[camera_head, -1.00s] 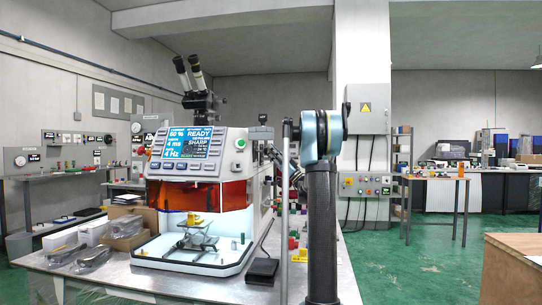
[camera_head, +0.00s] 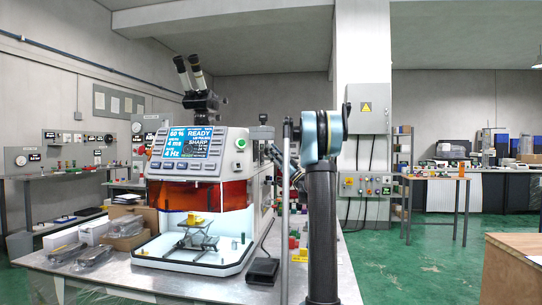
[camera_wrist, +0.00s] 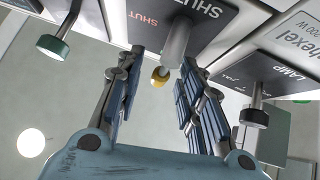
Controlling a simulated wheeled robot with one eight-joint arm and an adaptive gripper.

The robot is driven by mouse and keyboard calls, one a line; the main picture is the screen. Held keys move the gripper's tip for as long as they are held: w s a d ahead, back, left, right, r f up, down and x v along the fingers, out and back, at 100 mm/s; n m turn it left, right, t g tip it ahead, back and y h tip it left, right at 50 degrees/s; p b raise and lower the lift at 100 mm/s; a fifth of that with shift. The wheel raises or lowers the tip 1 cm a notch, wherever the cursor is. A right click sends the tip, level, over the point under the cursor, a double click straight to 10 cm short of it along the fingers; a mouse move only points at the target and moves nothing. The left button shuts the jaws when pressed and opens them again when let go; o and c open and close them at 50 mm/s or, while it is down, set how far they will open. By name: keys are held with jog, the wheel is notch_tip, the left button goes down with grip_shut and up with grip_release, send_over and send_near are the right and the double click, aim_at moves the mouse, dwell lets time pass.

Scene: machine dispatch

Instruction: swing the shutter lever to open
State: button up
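In the wrist view the shutter lever shows as a grey round post (camera_wrist: 177,42) with a yellow tip (camera_wrist: 160,75), on a dark plate (camera_wrist: 212,20) with partly cut-off lettering reading "SHUT". A red "SHUT" mark stands left of the post. My gripper (camera_wrist: 161,66) is open, its two dark padded fingers on either side of the yellow tip. A gap shows between the tip and the left finger; whether the right finger touches the lever I cannot tell. In the head view the lever and my gripper are hidden on the right side of the machine (camera_head: 240,143).
A lamp plate (camera_wrist: 270,75) with a dark-tipped lever (camera_wrist: 254,116) sits right of my gripper in the wrist view. A green-tipped knob (camera_wrist: 52,46) is at upper left. The machine stands on a metal bench (camera_head: 120,275); a black pedal (camera_head: 262,271) lies beside it.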

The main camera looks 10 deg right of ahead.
jog(key=v, duration=1.2)
jog(key=shift+s+f, duration=0.1)
jog(key=shift+f, duration=0.05)
